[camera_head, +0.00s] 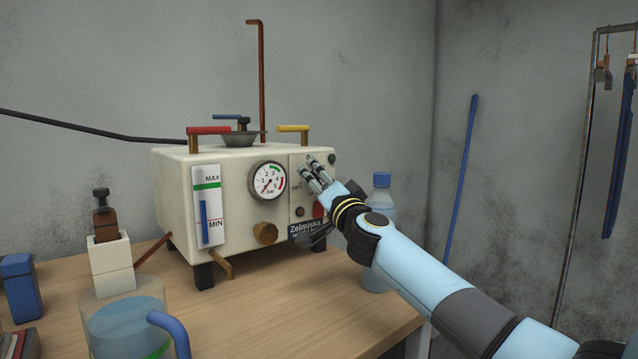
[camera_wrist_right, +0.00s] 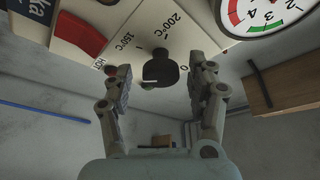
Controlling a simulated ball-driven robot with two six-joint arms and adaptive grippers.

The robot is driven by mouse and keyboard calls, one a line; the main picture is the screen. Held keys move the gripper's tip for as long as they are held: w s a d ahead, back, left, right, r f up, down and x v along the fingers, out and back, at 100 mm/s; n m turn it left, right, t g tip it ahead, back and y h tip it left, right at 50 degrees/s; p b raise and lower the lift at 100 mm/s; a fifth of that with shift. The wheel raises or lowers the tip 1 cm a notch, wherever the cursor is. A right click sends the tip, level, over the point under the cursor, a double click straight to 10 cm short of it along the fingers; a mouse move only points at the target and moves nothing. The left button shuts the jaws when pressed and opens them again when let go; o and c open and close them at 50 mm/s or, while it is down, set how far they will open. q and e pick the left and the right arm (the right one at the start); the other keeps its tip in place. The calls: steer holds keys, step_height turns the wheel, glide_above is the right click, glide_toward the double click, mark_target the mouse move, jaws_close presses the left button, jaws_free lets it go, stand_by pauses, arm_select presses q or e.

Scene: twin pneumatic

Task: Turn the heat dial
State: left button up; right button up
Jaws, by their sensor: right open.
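The heat dial (camera_wrist_right: 159,70) is a black round knob on the cream machine's front panel, with 0, 150°C and 200°C printed around it, upside down in the right wrist view. My right gripper (camera_head: 313,173) is at the panel, right of the pressure gauge. In the right wrist view the gripper (camera_wrist_right: 161,78) is open, with one finger on each side of the dial. I cannot tell whether the fingers touch it. In the head view the gripper hides the dial. My left gripper is not in view.
The machine (camera_head: 180,210) stands on a wooden table (camera_head: 270,310). Its pressure gauge (camera_head: 267,181) and brown knob (camera_head: 265,234) are left of my gripper. A plastic bottle (camera_head: 381,195) stands behind my right arm. A blue-handled jug (camera_head: 125,325) stands at front left.

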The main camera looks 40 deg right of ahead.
steer(key=shift+w+r, duration=0.1)
steer(key=c, duration=1.1)
steer(key=shift+r+m+p, duration=0.1)
steer(key=shift+m+p, duration=0.2)
steer(key=shift+p, duration=0.3)
steer(key=shift+c, duration=0.2)
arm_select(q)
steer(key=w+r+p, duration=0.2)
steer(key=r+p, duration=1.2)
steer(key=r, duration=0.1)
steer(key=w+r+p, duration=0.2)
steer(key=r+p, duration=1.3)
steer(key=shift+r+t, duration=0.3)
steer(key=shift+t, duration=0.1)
arm_select(e)
steer(key=shift+m+g+y, duration=0.4)
steer(key=shift+m+g, duration=0.75)
steer(key=shift+m, duration=1.9)
steer(key=shift+m+g+y, duration=0.4)
steer(key=shift+m+g, duration=0.7)
steer(key=shift+m, duration=1.9)
steer(key=shift+m+g+y, duration=0.4)
steer(key=shift+m+g, duration=0.75)
steer(key=shift+m, duration=1.9)
arm_select(q)
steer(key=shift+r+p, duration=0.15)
steer(key=shift+p, duration=0.2)
